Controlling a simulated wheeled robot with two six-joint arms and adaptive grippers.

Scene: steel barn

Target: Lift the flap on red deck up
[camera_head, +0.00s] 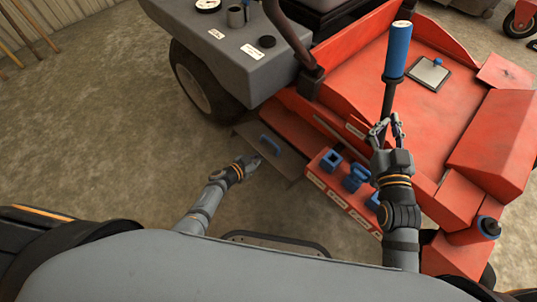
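The red deck (425,115) of a mower fills the right of the view. A dark grey flap (287,160) with a blue handle (270,145) slopes down from the deck's left side, low over the floor. My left gripper (252,162) is just below and left of the blue handle, seemingly apart from it. Its fingers are too small to tell whether they are open. My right gripper (387,127) points up with its two fingers spread, by the dark shaft of a blue-gripped lever (397,52). I cannot tell whether they touch the shaft.
A red box (340,198) with several blue knobs runs along the deck's near side. A grey plate with a blue knob (429,75) lies on the deck. A tyre (195,82) and grey console (240,55) stand beyond the flap. The floor (110,130) at left is clear.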

